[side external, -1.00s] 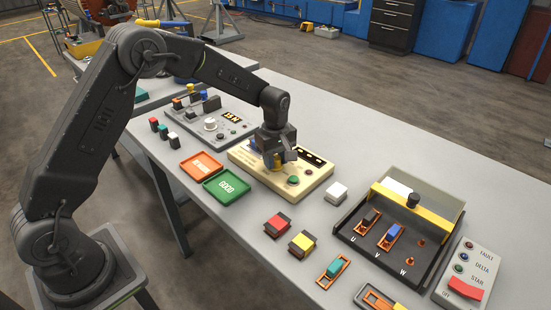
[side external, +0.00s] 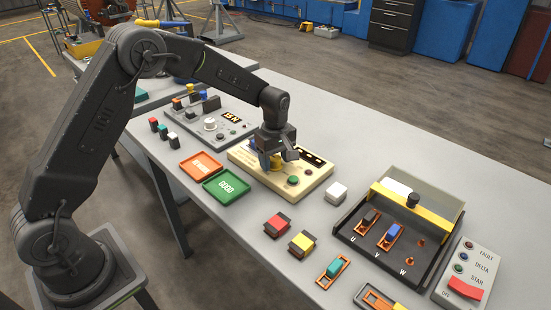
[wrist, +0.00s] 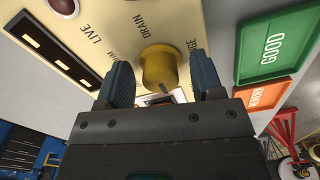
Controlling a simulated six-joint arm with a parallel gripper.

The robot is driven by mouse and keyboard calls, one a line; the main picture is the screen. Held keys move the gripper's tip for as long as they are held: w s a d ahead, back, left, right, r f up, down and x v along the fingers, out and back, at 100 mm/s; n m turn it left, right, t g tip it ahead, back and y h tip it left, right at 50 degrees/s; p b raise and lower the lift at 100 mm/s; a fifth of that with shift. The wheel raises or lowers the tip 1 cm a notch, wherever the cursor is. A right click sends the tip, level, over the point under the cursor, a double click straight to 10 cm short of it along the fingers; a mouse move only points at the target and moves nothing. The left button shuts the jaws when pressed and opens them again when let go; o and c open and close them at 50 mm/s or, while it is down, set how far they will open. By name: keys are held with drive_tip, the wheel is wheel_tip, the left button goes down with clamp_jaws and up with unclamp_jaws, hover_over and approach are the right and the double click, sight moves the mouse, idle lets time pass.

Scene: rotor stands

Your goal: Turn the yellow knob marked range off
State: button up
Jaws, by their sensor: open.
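The yellow knob (wrist: 160,66) stands on the cream instrument box (wrist: 115,15). In the wrist view the word DRAIN is beside it, and a word ending in GE is partly covered by a finger. The word RANGE cannot be read in full. My gripper (wrist: 161,88) is open, with one blue-padded finger on each side of the knob. A gap shows between each finger and the knob. In the side view my gripper (side external: 275,160) is low over the left part of the cream box (side external: 320,180) and partly hides the knob (side external: 276,161).
A green button (side external: 293,181) and a dark meter window are on the same box. An orange tray (side external: 200,165) and a green GOOD tray (side external: 227,187) lie in front. A grey panel (side external: 225,135) stands to the left, and a white block (side external: 337,191) to the right.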

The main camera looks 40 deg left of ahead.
sight(275, 158)
wheel_tip(275, 158, up, 14)
idle(0.6)
drive_tip(key=s+d+r+m+t, duration=0.1)
drive_tip(key=s+r+m, duration=0.25)
drive_tip(key=s, duration=0.35)
drive_tip(key=s+r+m+t, duration=0.2)
drive_tip(key=s+r+m, duration=0.1)
drive_tip(key=s+r, duration=0.25)
drive_tip(key=s+d+f+m+t, duration=0.1)
drive_tip(key=s+f+m+t, duration=0.1)
drive_tip(key=s+m, duration=0.7)
drive_tip(key=s+f, duration=0.1)
drive_tip(key=s, duration=0.7)
drive_tip(key=shift+s+t, duration=0.3)
